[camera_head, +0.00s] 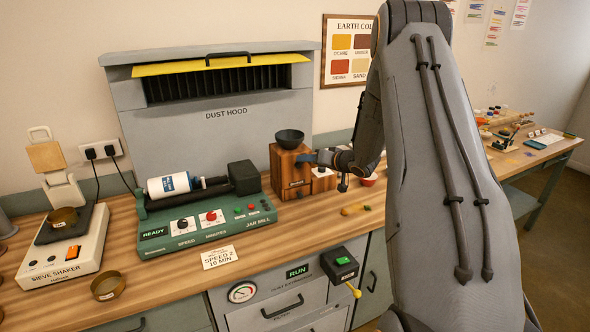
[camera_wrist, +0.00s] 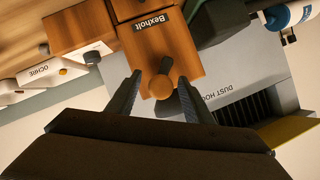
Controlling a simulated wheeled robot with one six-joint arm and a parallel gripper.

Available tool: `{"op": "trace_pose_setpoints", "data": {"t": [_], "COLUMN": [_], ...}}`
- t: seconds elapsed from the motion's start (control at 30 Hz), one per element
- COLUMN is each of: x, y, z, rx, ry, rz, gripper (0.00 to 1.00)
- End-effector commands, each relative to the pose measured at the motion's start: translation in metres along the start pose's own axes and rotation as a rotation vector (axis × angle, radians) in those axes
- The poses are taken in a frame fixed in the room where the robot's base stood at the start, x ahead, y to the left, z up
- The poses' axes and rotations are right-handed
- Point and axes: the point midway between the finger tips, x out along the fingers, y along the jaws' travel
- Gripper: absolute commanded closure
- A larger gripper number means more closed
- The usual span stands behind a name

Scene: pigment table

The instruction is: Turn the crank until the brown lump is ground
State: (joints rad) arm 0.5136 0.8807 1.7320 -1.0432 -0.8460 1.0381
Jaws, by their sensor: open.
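A wooden grinder box (camera_head: 291,175) with a dark bowl (camera_head: 289,138) on top stands on the bench right of the jar mill. It also shows upside down in the wrist view, labelled Bexholt (camera_wrist: 188,48). A rounded wooden knob (camera_wrist: 161,88), which looks like the crank's handle, sits in front of the box. My gripper (camera_head: 312,158) is beside the box's right side. In the wrist view my gripper (camera_wrist: 161,78) is open, with one finger on each side of the knob; I cannot tell whether they touch it. The brown lump is not visible.
The jar mill (camera_head: 205,212) and sieve shaker (camera_head: 66,258) stand to the left. A small wooden block (camera_head: 323,181) and a red bowl (camera_head: 368,179) are close to my gripper. The dust hood (camera_head: 215,125) rises behind. The bench front is partly clear.

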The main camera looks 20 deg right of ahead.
Motion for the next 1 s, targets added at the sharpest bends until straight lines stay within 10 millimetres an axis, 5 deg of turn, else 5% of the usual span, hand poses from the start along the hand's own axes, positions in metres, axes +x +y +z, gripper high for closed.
{"op": "trace_pose_setpoints", "data": {"t": [1.0], "x": [-0.077], "y": [0.001], "z": [0.036], "rx": [0.001], "ry": [0.001], "rz": [0.001], "gripper": [0.53]}}
